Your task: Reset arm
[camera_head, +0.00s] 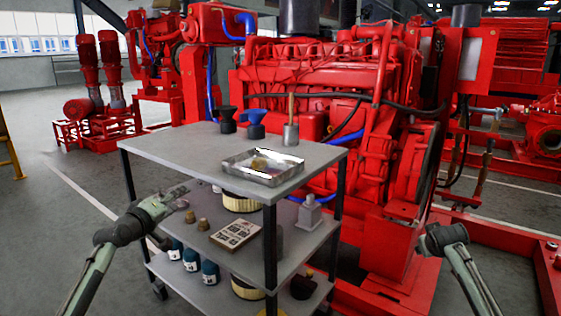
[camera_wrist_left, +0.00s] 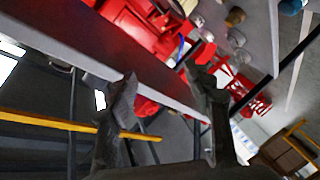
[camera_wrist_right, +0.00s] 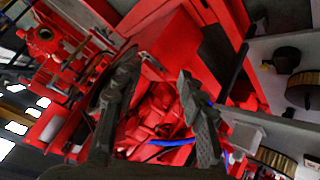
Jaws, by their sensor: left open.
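My left gripper (camera_head: 180,192) reaches in from the left, beside the left edge of the grey cart's top shelf (camera_head: 180,150). In the left wrist view its two fingers (camera_wrist_left: 165,85) stand apart with nothing between them. My right arm (camera_head: 447,240) shows at the right of the head view, in front of the red engine (camera_head: 330,75); its gripper cannot be made out there. In the right wrist view the right gripper's fingers (camera_wrist_right: 157,92) are spread and empty, with red machinery behind them.
The middle shelf holds a printed box (camera_head: 235,234); several teal bottles (camera_head: 210,271) stand below. Floor left of the cart is clear.

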